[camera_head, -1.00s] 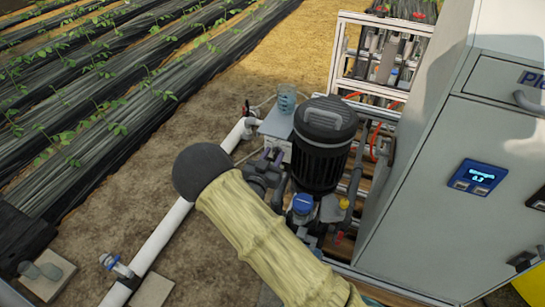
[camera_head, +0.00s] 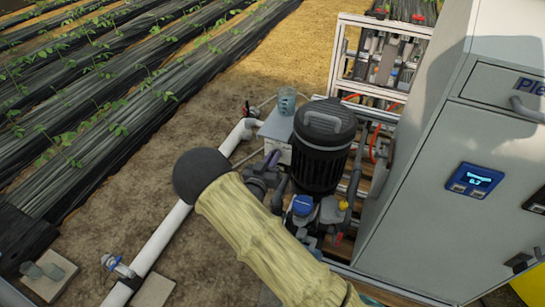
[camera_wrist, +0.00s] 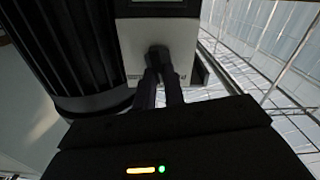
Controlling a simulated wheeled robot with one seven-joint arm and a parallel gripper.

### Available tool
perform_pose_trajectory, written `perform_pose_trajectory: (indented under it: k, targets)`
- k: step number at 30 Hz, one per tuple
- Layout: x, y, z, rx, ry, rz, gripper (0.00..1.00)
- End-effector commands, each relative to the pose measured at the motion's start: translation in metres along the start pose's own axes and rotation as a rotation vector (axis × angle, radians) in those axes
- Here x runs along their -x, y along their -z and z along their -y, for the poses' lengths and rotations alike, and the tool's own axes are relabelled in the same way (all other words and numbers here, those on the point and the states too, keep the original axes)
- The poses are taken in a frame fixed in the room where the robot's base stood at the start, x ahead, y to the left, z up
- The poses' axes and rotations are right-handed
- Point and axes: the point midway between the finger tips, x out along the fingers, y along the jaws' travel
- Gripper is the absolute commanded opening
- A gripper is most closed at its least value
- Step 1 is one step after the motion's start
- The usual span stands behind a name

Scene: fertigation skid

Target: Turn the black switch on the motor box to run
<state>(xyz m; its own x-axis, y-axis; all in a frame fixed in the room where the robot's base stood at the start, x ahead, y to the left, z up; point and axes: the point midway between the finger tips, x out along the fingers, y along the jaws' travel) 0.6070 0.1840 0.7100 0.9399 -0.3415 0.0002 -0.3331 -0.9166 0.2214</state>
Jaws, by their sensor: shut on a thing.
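The motor box shows in the wrist view as a pale grey box (camera_wrist: 133,50) at the top centre. The black switch (camera_wrist: 159,50) is a dark knob on its face. My gripper (camera_wrist: 160,72) reaches up to the switch, with its two dark fingers close together on the knob. The fingertips and knob are both dark, so the switch's exact angle and its run mark cannot be read. In the head view I cannot make out the gripper or the switch; my sleeved arm covers part of the skid.
A black ribbed tank (camera_head: 322,150) stands close beside the work area; a dark ribbed cylinder (camera_wrist: 65,45) fills the wrist view's left. A clear beaker (camera_head: 287,101) stands on a pale box (camera_head: 277,124). A large grey cabinet (camera_head: 425,190) is at right. A white pipe (camera_head: 165,235) runs at left.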

Motion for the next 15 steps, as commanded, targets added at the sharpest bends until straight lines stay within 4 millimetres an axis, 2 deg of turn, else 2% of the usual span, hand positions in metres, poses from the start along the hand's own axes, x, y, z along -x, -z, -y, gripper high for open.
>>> perform_pose_trajectory:
  k: [15]
  targets:
    - [0.0006, 0.0000, 0.0047, 0.425, 0.002, 0.001, 0.00]
